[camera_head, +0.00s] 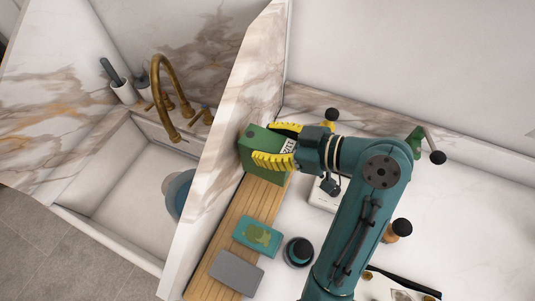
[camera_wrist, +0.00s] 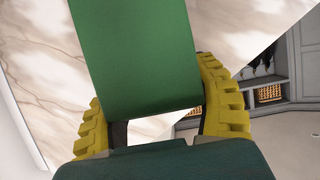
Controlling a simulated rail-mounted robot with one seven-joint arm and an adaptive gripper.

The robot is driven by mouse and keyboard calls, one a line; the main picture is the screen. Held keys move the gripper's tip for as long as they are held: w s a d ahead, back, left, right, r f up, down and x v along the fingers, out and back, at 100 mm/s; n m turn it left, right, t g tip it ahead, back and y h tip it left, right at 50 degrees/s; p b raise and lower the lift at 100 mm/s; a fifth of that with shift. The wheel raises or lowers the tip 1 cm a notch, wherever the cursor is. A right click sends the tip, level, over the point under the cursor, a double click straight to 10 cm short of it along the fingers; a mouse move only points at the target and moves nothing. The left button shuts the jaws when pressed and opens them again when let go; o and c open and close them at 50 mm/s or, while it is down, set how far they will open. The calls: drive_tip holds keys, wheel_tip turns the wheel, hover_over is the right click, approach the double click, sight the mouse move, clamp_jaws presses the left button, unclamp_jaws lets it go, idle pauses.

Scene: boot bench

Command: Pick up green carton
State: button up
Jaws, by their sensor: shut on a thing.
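The green carton (camera_head: 251,146) is at the far end of the slatted wooden bench, beside the marble divider. My gripper (camera_head: 276,145) has its yellow ribbed fingers on either side of the carton and is shut on it. In the wrist view the carton (camera_wrist: 137,55) fills the upper middle, between the yellow fingers (camera_wrist: 158,115). I cannot tell whether the carton's underside touches the bench.
On the wooden bench (camera_head: 233,216) lie a teal box (camera_head: 257,236) and a grey box (camera_head: 236,272). A dark round-topped container (camera_head: 298,251) stands to their right. The marble divider (camera_head: 222,145) rises close left of the carton, with a sink (camera_head: 125,185) and brass faucet (camera_head: 162,92) beyond.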

drive_tip(key=s+d+p, duration=0.3)
drive_tip(key=d+p, duration=0.1)
drive_tip(key=d, duration=0.5)
drive_tip(key=s+d+p, duration=0.4)
drive_tip(key=d, duration=0.5)
drive_tip(key=shift+s+r, duration=0.2)
drive_tip(key=shift+r, duration=0.1)
